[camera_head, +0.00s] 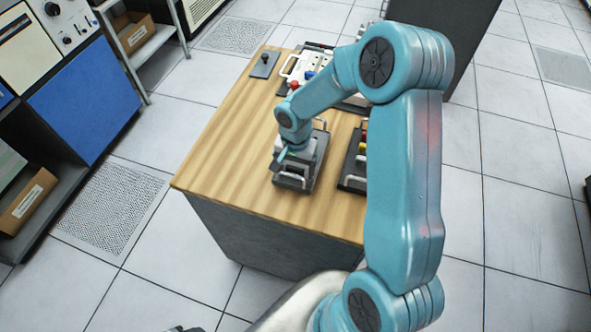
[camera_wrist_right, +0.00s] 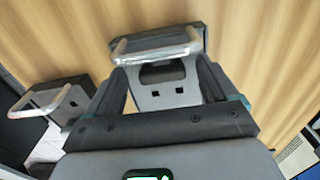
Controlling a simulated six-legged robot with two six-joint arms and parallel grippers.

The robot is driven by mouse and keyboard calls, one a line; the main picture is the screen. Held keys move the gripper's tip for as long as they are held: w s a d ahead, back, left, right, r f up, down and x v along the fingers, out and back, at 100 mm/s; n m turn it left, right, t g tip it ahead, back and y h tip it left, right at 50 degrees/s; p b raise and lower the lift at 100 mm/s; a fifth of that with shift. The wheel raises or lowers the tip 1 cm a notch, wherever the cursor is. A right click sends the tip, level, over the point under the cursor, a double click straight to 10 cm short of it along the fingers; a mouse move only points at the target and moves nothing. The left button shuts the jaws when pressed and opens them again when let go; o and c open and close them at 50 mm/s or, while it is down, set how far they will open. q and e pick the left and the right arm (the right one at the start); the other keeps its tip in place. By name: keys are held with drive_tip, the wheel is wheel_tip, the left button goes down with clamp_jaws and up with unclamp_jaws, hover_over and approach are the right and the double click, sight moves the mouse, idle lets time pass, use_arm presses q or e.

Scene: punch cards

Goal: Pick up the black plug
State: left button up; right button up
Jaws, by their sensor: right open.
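A small black knob-like piece (camera_head: 264,58) stands on a dark square plate at the table's back left in the head view; it may be the black plug. My right gripper (camera_head: 284,154) is low over a dark tray with metal handles (camera_head: 292,184), well in front of that piece. In the right wrist view my open right gripper (camera_wrist_right: 162,75) has a grey plate with two square holes between its fingers; I cannot tell whether they touch it. A metal handle (camera_wrist_right: 155,46) shows just beyond. My left gripper is not in view.
The wooden table (camera_head: 225,140) is bare along its left side. A second dark tray (camera_head: 350,183) with red and yellow pieces stands to the right, partly behind my arm. More trays with red and blue pieces (camera_head: 309,75) stand at the back. Cabinets and a shelf stand left.

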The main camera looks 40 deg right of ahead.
drive_tip(key=shift+w+f, duration=0.15)
drive_tip(key=shift+w, duration=0.05)
drive_tip(key=c, duration=1)
drive_tip(key=shift+s, duration=0.1)
drive_tip(key=shift+d+r, duration=0.1)
drive_tip(key=shift+r, duration=0.3)
wheel_tip(320, 180, up, 19)
wheel_tip(320, 180, up, 5)
drive_tip(key=p, duration=0.4)
hover_over(295, 168)
drive_tip(key=shift+r, duration=0.2)
